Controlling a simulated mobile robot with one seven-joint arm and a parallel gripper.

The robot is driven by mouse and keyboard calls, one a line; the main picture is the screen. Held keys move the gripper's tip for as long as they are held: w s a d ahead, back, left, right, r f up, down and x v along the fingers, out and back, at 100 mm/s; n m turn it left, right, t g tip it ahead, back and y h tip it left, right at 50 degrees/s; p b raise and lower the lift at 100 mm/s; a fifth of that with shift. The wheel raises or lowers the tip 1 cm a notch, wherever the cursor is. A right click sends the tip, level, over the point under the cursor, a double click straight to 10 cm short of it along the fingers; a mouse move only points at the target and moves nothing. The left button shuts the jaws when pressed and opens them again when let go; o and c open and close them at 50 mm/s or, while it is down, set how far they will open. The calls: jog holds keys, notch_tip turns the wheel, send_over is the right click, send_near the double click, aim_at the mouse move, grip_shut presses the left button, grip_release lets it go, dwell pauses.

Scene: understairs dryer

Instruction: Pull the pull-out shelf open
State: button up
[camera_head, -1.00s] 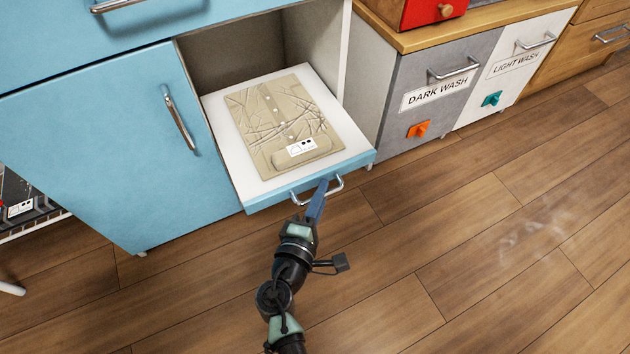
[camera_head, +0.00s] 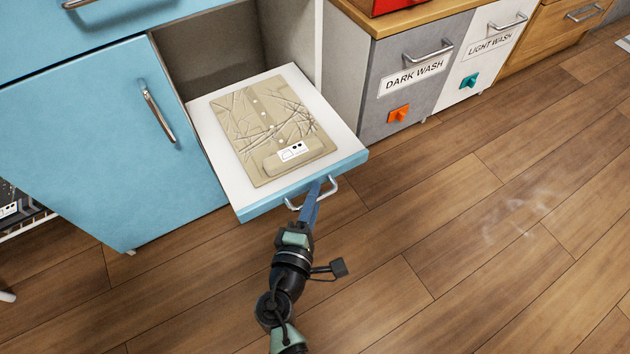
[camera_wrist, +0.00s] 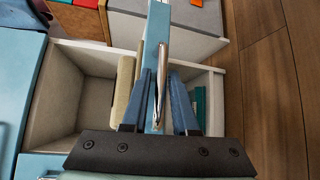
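The pull-out shelf (camera_head: 338,131) has a white top and a blue front edge. My gripper (camera_head: 312,196) reaches the handle from below in the head view. The exact finger contact is hard to see.
The blue cabinet door (camera_head: 110,150) is closed at left. The dark wash bin (camera_head: 412,85) and light wash bin (camera_head: 488,50) stand at right. A black rack (camera_head: 20,205) is at far left. The wooden floor (camera_head: 440,220) is open in front, with a faint hazy patch.

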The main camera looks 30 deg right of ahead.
jog(key=p+v, duration=0.5)
jog(key=v, duration=0.8)
dwell(0.4)
